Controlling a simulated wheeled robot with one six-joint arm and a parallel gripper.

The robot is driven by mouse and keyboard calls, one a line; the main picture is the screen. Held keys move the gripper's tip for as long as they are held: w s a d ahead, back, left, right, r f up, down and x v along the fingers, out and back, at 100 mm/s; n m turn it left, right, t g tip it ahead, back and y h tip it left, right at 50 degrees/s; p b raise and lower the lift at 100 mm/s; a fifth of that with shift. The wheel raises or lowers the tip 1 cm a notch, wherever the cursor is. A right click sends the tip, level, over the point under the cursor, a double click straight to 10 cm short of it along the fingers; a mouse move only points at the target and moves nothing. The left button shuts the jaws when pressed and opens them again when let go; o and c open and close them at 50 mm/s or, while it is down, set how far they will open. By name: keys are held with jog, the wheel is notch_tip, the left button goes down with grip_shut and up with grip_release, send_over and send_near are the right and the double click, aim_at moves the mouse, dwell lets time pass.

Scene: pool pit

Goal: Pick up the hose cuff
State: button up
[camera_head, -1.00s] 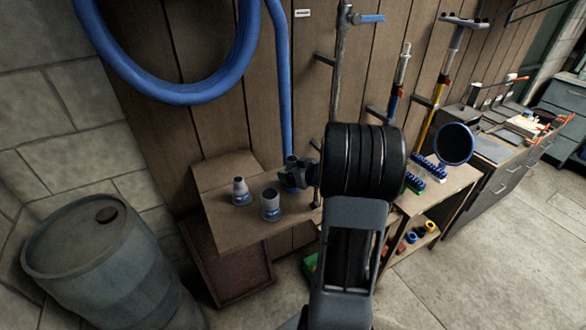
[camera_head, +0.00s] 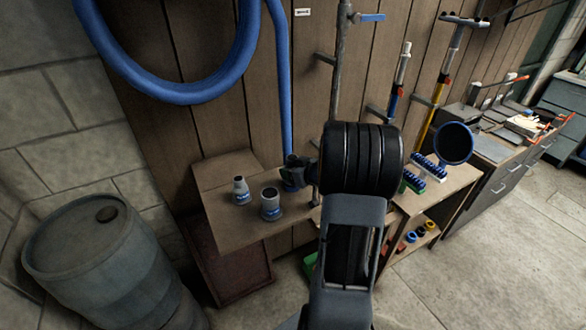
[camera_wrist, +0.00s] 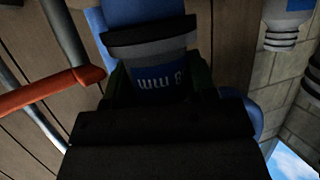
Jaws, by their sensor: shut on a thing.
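A hose cuff, a grey sleeve with a blue label, is in my gripper in the wrist view (camera_wrist: 155,75). Dark fingers of my gripper (camera_wrist: 162,86) lie on both sides of it, and the label shows between them. In the head view my gripper (camera_head: 298,171) is shut at the right end of the wooden shelf, in front of the blue hose. The held cuff is mostly hidden there. Two other grey cuffs with blue labels, a smaller one (camera_head: 241,191) and a wider one (camera_head: 271,205), stand upright on the shelf to the left. Contact between held cuff and shelf cannot be told.
The wooden shelf (camera_head: 228,234) is fixed by the plank wall. A blue hose (camera_head: 283,80) hangs close behind my gripper, beside a metal pipe (camera_head: 341,70). A barrel (camera_head: 95,255) stands at left. A small bench (camera_head: 452,186) with blue and green items stands right.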

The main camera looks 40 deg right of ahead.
notch_tip(320, 180, up, 18)
jog(key=p, duration=0.3)
dwell(0.3)
jog(key=shift+r+p, duration=0.1)
jog(key=shift+p, duration=0.35)
dwell(0.3)
